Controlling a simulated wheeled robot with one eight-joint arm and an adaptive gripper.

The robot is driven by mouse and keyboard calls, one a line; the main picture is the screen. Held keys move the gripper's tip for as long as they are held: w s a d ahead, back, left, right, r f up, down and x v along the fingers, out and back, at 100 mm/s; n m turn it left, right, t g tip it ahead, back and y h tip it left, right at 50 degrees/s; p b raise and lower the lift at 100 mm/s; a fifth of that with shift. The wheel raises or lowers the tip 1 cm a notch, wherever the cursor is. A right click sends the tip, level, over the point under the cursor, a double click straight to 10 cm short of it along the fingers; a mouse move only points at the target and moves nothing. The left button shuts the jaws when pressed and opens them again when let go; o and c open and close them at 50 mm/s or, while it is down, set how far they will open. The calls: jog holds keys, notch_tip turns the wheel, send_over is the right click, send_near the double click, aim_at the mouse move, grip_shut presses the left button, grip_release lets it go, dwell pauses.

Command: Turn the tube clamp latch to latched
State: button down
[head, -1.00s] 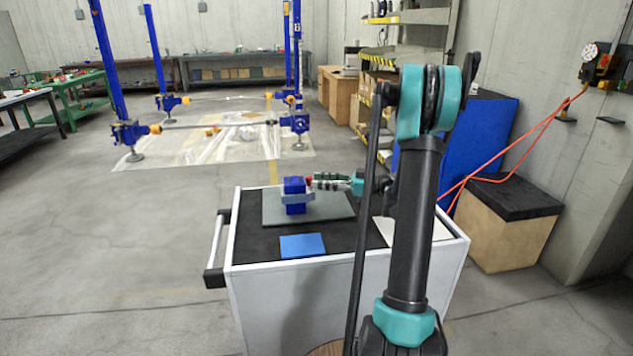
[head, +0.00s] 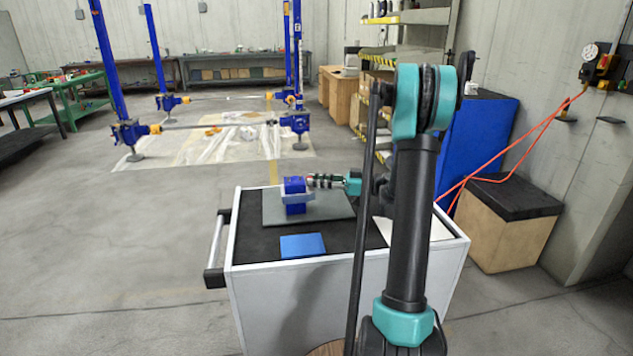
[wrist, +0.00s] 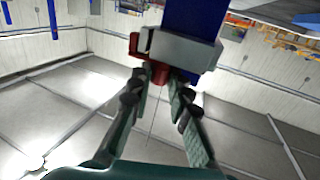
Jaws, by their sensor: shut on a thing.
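The tube clamp (head: 298,198) is a grey band around a short blue square tube (head: 294,184), which stands upright on a grey plate (head: 335,208) on the cart. In the wrist view, the grey clamp (wrist: 185,47) crosses the blue tube (wrist: 193,15) at the top. The red latch (wrist: 150,72) sits at the clamp's left end, with its lower part between my fingertips. My gripper (wrist: 158,82) is shut on the latch. In the head view my gripper (head: 318,181) reaches in from the right, and its fingers mostly hide the latch.
A blue flat pad (head: 302,246) lies on the black cart top (head: 258,235) in front of the plate. A white sheet (head: 440,228) lies at the cart's right, partly behind my arm. Blue jack posts (head: 120,120) stand on the floor behind.

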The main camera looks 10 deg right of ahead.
jog(key=shift+w+n+g, duration=0.1)
jog(key=shift+n+g, duration=0.3)
jog(key=shift+g, duration=0.2)
jog(key=c, duration=1.4)
grip_release()
jog(key=shift+d, duration=0.1)
jog(key=v, duration=1.2)
jog(key=shift+f, duration=0.15)
